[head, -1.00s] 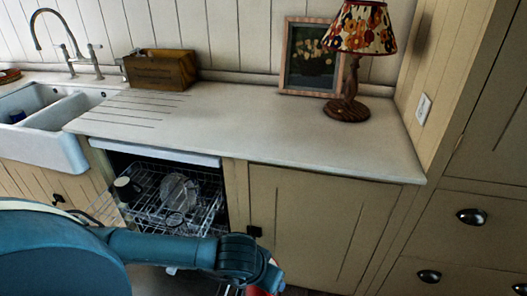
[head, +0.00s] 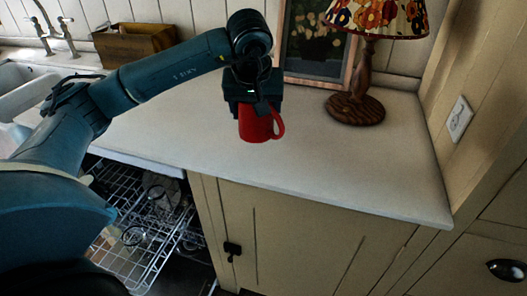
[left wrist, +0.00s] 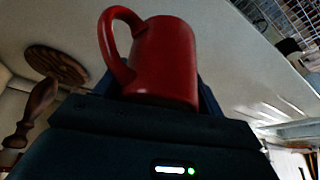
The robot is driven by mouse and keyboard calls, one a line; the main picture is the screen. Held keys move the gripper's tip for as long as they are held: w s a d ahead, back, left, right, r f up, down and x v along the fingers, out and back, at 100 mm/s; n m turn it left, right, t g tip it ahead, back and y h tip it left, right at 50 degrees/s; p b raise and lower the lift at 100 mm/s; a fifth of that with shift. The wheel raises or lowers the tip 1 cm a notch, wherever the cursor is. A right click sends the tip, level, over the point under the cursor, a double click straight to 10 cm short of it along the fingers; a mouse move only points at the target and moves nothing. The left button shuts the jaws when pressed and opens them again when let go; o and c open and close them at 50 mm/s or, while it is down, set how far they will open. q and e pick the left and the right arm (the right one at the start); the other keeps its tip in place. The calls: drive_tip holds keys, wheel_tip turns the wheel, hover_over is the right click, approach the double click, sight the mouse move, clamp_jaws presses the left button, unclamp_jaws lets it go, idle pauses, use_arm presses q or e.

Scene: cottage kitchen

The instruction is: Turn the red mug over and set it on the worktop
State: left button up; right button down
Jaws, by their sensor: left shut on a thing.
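The red mug (head: 254,128) is in my left gripper (head: 255,104), which comes down on it from above. The mug is over the middle of the pale worktop (head: 330,165), with its handle toward the right. In the left wrist view the mug (left wrist: 166,62) sits between the fingers of my left gripper (left wrist: 158,100), with its handle on the left. I cannot see into the mug or clearly tell which end faces down. Whether it touches the worktop is also unclear. My right gripper is out of view.
A lamp with a wooden base (head: 356,107) and a framed picture (head: 318,62) stand behind and right of the mug. A wooden box (head: 135,45) is back left, near the sink (head: 18,76). An open dishwasher rack (head: 150,225) is below. The worktop's front right is clear.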

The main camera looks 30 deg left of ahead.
use_arm(q)
drive_tip(key=shift+s+f+p, duration=0.15)
drive_tip(key=shift+f+p, duration=0.25)
drive_tip(key=shift+f, duration=4.2)
drive_tip(key=o, duration=1.2)
drive_tip(key=shift+f, duration=0.1)
drive_tip(key=shift+c, duration=0.2)
